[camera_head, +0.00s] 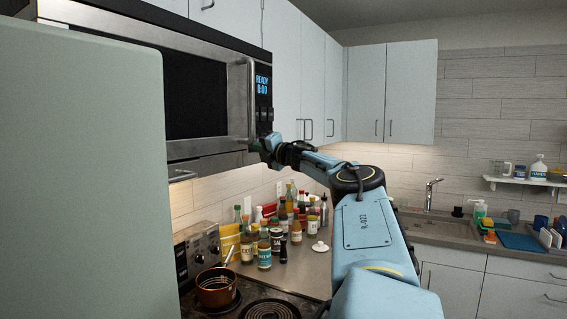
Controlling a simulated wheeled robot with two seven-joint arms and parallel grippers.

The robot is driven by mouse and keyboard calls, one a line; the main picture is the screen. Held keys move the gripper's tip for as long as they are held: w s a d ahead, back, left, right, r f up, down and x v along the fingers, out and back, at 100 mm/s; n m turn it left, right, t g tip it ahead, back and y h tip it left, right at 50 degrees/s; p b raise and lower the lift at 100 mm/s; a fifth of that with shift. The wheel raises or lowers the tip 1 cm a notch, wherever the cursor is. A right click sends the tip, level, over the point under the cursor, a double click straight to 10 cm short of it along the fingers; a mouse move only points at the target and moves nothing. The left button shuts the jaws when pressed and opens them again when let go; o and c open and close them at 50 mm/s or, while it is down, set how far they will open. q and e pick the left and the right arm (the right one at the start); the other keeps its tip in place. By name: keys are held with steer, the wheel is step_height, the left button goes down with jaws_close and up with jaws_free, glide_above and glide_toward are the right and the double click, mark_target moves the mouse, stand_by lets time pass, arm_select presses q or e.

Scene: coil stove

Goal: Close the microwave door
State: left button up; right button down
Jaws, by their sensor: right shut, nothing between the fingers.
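The microwave (205,149) is mounted under the upper cabinets at the left. Its door has a dark window (195,95) and a vertical metal handle (250,100). The door looks flush or nearly flush with the body; a small gap cannot be ruled out. The display on the right reads READY 0:00. My right gripper (268,147) is shut and empty at the microwave's lower right corner, below the display. I cannot tell whether it touches the microwave. My left gripper is not in view.
A large pale panel (85,180) fills the left foreground and hides part of the microwave. Below are a stove with a copper pot (217,287) and a counter with several bottles (264,254). A sink (440,228) lies at the right. Upper cabinets (390,92) line the back.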

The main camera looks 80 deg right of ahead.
steer(key=b+v, duration=1.1)
steer(key=v, duration=0.1)
steer(key=shift+s+a, duration=0.2)
